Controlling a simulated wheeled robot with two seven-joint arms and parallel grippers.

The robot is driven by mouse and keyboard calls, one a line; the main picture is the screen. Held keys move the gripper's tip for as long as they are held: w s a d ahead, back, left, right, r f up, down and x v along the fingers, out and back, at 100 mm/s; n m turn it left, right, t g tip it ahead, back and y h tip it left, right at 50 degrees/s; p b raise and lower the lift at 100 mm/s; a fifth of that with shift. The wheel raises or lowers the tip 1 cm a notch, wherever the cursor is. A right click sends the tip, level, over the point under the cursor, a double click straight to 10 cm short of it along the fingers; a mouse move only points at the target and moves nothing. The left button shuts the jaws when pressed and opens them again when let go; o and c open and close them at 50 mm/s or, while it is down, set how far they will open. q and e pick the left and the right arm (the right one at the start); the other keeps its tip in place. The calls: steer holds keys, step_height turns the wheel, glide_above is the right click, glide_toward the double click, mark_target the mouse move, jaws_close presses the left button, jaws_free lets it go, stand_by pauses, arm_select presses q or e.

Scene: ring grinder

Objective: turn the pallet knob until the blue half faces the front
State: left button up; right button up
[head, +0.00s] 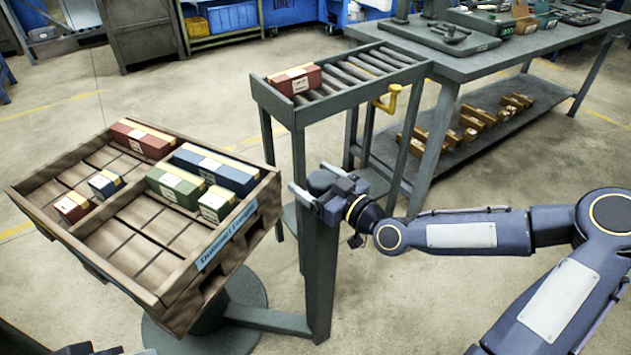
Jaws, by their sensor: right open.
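The pallet (168,290) is a tilted wooden tray on a grey stand at the left, with a blue label (226,238) on its front-right side. A dark round knob (320,181) tops the grey post to its right. I cannot make out a blue half on it. My right gripper (311,182) is open, with its two light fingers at either side of the knob; whether they touch it I cannot tell. A small dark part of my left arm or gripper (100,350) shows at the bottom left edge, its fingers cut off.
A roller conveyor (345,78) behind the post holds a red box (294,79) and has a yellow handle (388,97). A workbench (480,60) stands at the back right.

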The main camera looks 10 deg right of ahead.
steer(key=c, duration=1)
steer(key=shift+f+m+t+h+b, duration=0.1)
steer(key=shift+m+t+h+b, duration=0.45)
steer(key=shift+h+b, duration=0.2)
steer(key=m+t+h+b, duration=0.1)
steer(key=m+h+b, duration=0.1)
steer(key=h, duration=0.1)
steer(key=m+h+b, duration=0.2)
steer(key=h, duration=0.1)
steer(key=shift+d+t+h, duration=0.2)
steer(key=shift+t+h, duration=0.05)
steer(key=shift+t, duration=0.1)
steer(key=m+h, duration=0.1)
steer(key=m+h+b, duration=0.1)
steer(key=m+h, duration=0.1)
steer(key=h, duration=0.1)
steer(key=shift+d+b, duration=0.25)
steer(key=shift+b, duration=0.15)
steer(key=shift+d+m+g+h+b, duration=0.2)
steer(key=shift+m+g+h, duration=0.25)
steer(key=shift+m+h, duration=0.5)
steer(key=shift+d+m+g+h+b, duration=0.15)
steer(key=shift+m+g+h, duration=0.35)
steer(key=shift+h, duration=0.85)
steer(key=shift+d, duration=0.1)
steer(key=o, duration=1)
